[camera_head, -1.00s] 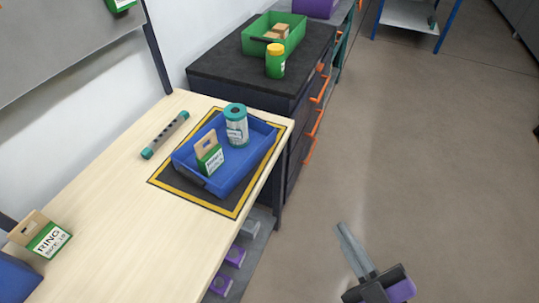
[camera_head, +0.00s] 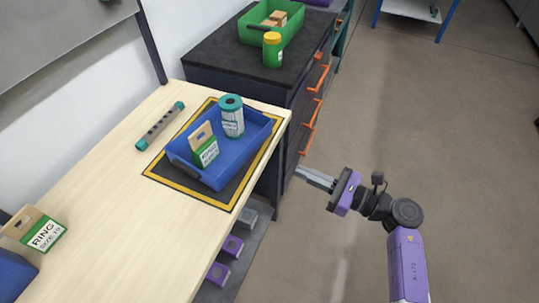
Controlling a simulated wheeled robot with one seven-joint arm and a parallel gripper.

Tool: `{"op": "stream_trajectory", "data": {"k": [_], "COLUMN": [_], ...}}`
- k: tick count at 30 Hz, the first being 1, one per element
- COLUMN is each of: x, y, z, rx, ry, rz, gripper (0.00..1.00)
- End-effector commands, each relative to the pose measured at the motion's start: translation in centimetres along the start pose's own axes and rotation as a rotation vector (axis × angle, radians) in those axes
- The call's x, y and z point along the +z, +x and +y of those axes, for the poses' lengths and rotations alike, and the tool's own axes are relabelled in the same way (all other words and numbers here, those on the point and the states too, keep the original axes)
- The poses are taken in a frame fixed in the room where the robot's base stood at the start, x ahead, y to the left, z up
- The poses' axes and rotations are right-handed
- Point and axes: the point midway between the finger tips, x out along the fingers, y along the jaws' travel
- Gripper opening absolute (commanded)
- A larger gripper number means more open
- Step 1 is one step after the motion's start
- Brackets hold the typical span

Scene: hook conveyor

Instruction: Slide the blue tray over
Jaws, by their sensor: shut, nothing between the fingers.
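The blue tray (camera_head: 210,172) sits on a black mat with a yellow border (camera_head: 232,197) at the far right end of the wooden table. In it stand a white canister with a teal lid (camera_head: 232,117) and a small box with a green label (camera_head: 206,150). My gripper (camera_head: 299,171) is shut and empty. Its fingers point left, toward the table's right edge near the tray. It appears to the right of the tray, over the floor and apart from it.
A teal-ended bar (camera_head: 160,127) lies left of the mat. A labelled ring box (camera_head: 42,231) and another blue container (camera_head: 15,276) are at the near left. A dark drawer cabinet (camera_head: 225,55) with orange handles bears a green bin (camera_head: 290,28) and a yellow-lidded jar (camera_head: 272,52). The table's middle is clear.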

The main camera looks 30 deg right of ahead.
Motion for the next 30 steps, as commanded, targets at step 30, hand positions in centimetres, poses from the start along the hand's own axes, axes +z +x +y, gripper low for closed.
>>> {"op": "stream_trajectory", "data": {"k": [30], "x": [0.0], "y": [13.8], "z": [0.1], "rx": [0.002], "ry": [0.000], "rz": [0.001], "gripper": [0.00]}}
